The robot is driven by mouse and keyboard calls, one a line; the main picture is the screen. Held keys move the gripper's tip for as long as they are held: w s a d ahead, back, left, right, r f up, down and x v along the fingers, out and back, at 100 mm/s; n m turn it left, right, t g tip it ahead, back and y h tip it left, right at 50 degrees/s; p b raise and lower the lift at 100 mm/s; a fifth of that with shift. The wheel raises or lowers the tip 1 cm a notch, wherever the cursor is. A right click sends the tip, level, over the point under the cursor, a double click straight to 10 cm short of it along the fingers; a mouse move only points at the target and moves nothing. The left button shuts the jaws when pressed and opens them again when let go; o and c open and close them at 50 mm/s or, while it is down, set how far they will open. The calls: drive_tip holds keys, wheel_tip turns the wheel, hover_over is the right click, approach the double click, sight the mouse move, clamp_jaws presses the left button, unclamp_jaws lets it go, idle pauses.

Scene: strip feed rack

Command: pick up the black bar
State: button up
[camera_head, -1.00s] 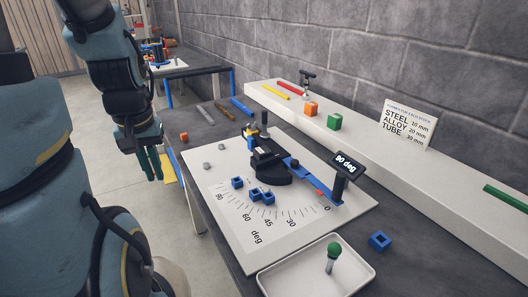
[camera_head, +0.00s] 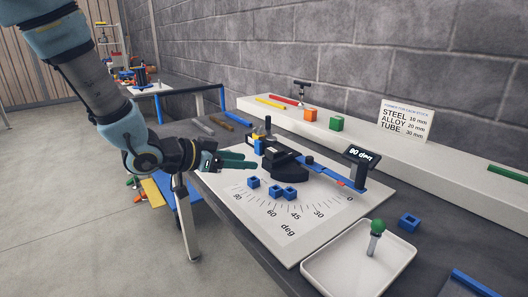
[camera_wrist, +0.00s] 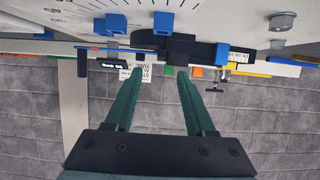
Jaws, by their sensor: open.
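I cannot make out a separate loose black bar in either view. The black bending tool (camera_head: 285,166) with a blue arm sits on the white angle plate (camera_head: 240,203); it also shows in the wrist view (camera_wrist: 178,47). My gripper (camera_head: 252,160) has teal fingers and is open and empty in the wrist view (camera_wrist: 160,74). In the head view its fingertips are at the left side of the tool, over the plate's left part. I cannot tell whether they touch anything.
Several blue blocks (camera_head: 253,182) lie on the plate. A white tray (camera_head: 318,273) holds a green-knobbed peg (camera_head: 375,236). A grey bar (camera_head: 203,126) and a brown bar (camera_head: 238,119) lie on the bench's far part. A white shelf (camera_head: 370,133) and a wall stand behind.

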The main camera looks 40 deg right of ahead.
sight(271, 162)
drive_tip(key=x, duration=0.4)
drive_tip(key=p+x, duration=0.1)
drive_tip(key=x, duration=0.3)
drive_tip(key=shift+w+d, duration=0.15)
drive_tip(key=shift+d, duration=0.15)
drive_tip(key=shift+c, duration=0.2)
clamp_jaws()
idle(0.9)
